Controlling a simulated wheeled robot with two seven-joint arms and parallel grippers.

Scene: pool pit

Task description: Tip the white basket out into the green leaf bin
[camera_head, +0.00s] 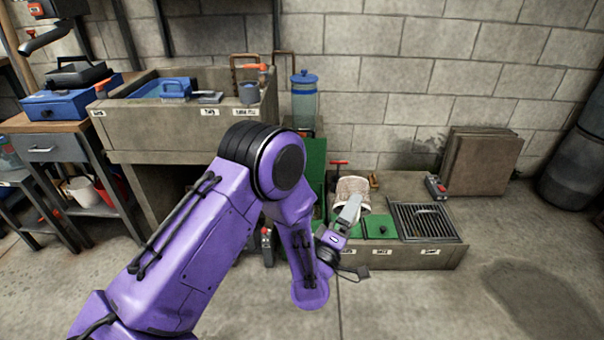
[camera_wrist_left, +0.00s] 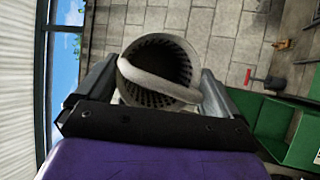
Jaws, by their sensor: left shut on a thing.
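The white basket (camera_head: 352,186) is in my left gripper (camera_head: 349,208), held up over the low bench at centre right. In the left wrist view the basket (camera_wrist_left: 158,72) sits between the two fingers of my left gripper (camera_wrist_left: 155,90). Its round mouth faces that camera, with a pale handle across it and a dark slotted inside. I cannot tell whether anything lies in it. Green surfaces (camera_head: 378,227) show in the bench below the basket, and an upright green panel (camera_head: 316,165) stands to the left. Which part is the leaf bin's opening is unclear; the arm and basket hide some.
A dark grate (camera_head: 424,220) lies to the right in the same bench (camera_head: 440,257). A red-handled tool (camera_head: 339,163) stands behind the basket. A stone sink (camera_head: 180,125) and a blue-lidded canister (camera_head: 304,98) are at the back left.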

